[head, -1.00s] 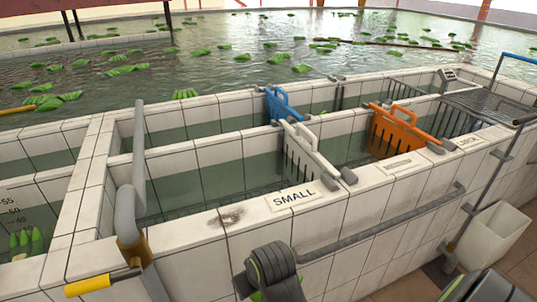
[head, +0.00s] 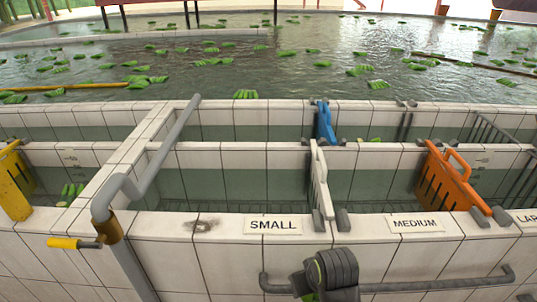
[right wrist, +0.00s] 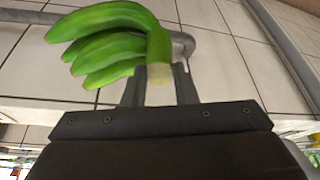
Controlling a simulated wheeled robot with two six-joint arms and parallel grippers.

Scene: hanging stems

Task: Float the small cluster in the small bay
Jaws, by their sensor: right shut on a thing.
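The small cluster (right wrist: 115,40) is a green banana bunch with a pale cut stem end. In the right wrist view my right gripper (right wrist: 160,78) is shut on it at the stem, with the fruit pointing left. In the head view my right arm is at the bottom centre, with a bit of the green cluster (head: 311,297) below it, in front of the tank's outer wall. The small bay (head: 225,187) is the water behind the SMALL label (head: 273,225), between the grey pipe and the white gate (head: 320,185). My left gripper is not in view.
A grey rail (head: 430,287) runs along the wall's front. A grey pipe (head: 160,155) crosses the bay's left side. An orange gate (head: 447,180) and MEDIUM label (head: 415,223) are right. The small bay's water looks clear of fruit.

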